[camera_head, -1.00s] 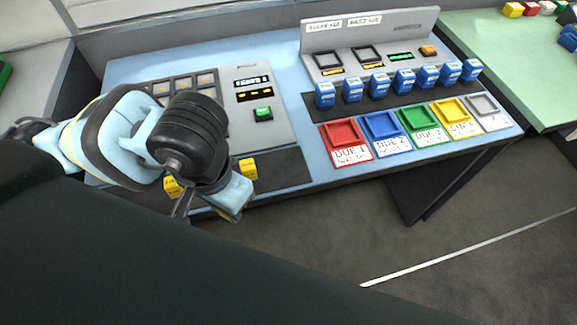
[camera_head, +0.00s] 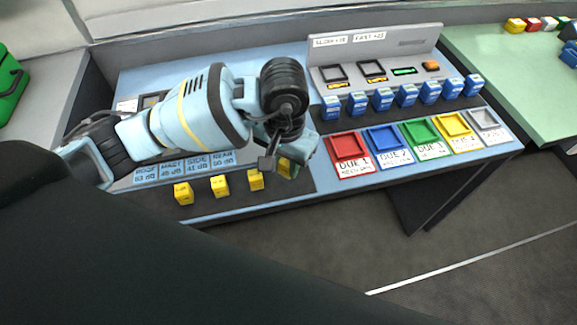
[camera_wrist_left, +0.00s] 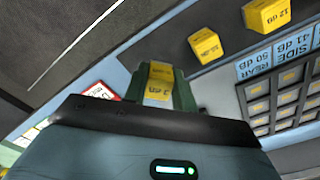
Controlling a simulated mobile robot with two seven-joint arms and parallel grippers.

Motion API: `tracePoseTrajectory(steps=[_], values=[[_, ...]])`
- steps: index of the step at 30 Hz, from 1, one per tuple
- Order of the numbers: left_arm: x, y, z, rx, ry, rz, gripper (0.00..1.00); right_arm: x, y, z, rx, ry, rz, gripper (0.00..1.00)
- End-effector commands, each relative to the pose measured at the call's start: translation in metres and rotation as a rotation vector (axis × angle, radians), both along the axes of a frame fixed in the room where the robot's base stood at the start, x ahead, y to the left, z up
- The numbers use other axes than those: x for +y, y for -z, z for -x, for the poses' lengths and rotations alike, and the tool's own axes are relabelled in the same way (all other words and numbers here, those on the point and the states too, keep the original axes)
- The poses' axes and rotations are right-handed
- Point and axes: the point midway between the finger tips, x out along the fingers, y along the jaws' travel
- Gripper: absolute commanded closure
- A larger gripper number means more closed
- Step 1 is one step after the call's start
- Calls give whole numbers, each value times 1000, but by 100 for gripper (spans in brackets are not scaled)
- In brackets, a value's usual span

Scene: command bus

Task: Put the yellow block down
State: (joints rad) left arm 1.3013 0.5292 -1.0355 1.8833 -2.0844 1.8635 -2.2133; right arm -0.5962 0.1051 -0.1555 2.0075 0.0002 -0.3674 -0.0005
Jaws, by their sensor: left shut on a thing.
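My left gripper (camera_head: 280,165) is shut on a yellow block (camera_head: 288,168) at the right end of the dark strip on the blue console, left of the red tray. In the left wrist view the block (camera_wrist_left: 160,82) sits between the greenish fingers (camera_wrist_left: 160,92). I cannot tell whether its underside touches the strip. Three other yellow blocks stand in a row on the dark strip (camera_head: 238,201) to the left: one at the left (camera_head: 183,193), one in the middle (camera_head: 220,185) and one nearest my gripper (camera_head: 256,180). My right gripper is not in view.
To the right are red (camera_head: 349,147), blue (camera_head: 388,140), green (camera_head: 420,132), yellow (camera_head: 453,125) and grey (camera_head: 484,119) trays. Several blue blocks (camera_head: 383,98) stand behind them, before a raised grey panel (camera_head: 375,55). A green table (camera_head: 510,80) adjoins at right.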

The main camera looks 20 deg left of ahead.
Motion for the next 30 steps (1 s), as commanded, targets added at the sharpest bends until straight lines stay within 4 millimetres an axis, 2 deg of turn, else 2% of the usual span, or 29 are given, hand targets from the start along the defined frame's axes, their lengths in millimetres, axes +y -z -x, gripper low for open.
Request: tracePoseTrajectory(steps=[7, 10, 15, 18, 30], values=[[-2, 0, -5, -1, 0, 1, 100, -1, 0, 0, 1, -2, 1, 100], [-5, 1, -13, -1, -1, 0, 100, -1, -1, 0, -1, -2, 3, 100], [-4, 27, -11, 1, -1, 1, 100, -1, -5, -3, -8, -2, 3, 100], [-4, 34, -11, -1, 1, 0, 100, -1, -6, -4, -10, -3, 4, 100], [-4, 40, -11, 0, 1, -1, 100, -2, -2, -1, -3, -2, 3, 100]])
